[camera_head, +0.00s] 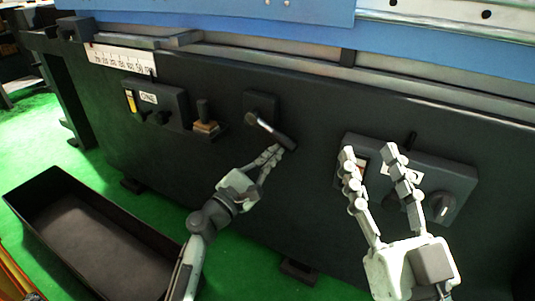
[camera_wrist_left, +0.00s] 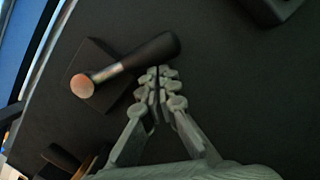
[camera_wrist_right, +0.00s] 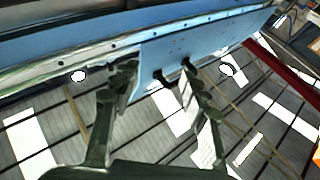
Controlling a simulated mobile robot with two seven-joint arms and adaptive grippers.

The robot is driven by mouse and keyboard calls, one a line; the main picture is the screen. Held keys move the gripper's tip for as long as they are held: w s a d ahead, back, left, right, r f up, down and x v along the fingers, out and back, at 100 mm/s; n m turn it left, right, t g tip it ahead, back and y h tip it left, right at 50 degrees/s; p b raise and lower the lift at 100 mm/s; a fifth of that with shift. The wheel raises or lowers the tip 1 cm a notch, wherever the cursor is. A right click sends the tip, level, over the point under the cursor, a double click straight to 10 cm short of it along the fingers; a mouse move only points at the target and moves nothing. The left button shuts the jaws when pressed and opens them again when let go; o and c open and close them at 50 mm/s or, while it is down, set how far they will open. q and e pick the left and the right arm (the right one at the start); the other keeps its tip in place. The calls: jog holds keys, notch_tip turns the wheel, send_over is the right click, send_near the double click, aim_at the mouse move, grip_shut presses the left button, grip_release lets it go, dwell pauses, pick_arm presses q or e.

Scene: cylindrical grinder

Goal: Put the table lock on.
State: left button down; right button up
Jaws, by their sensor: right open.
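A lever with a dark grip and a metal shaft (camera_head: 269,129) sits on a square dark plate (camera_head: 261,104) at the middle of the machine's front. No label shows that it is the table lock. In the left wrist view the lever (camera_wrist_left: 150,52) lies slanted, its rounded end coppery. My left gripper (camera_head: 280,151) has its fingers together at the lever's grip end; they also show in the left wrist view (camera_wrist_left: 160,76). The fingertips are just beside the grip; I cannot tell whether they touch it. My right gripper (camera_head: 368,150) is open and empty, in front of the right control panel.
The right control panel (camera_head: 436,178) carries a knob (camera_head: 441,207). A left panel (camera_head: 160,107) and a small lever (camera_head: 204,118) are left of the middle lever. A dark open bin (camera_head: 90,236) stands on the green floor. The blue machine part (camera_wrist_right: 190,50) fills the right wrist view's upper area.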

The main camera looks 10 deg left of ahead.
pick_arm(q)
jog(key=shift+s+d+r, duration=0.15)
jog(key=shift+d+r, duration=0.35)
jog(key=shift+r, duration=0.1)
pick_arm(e)
jog(key=shift+w+a+f+g, duration=0.1)
jog(key=shift+f+g, duration=0.4)
jog(key=shift+f, duration=0.1)
pick_arm(q)
jog(key=v, duration=1.2)
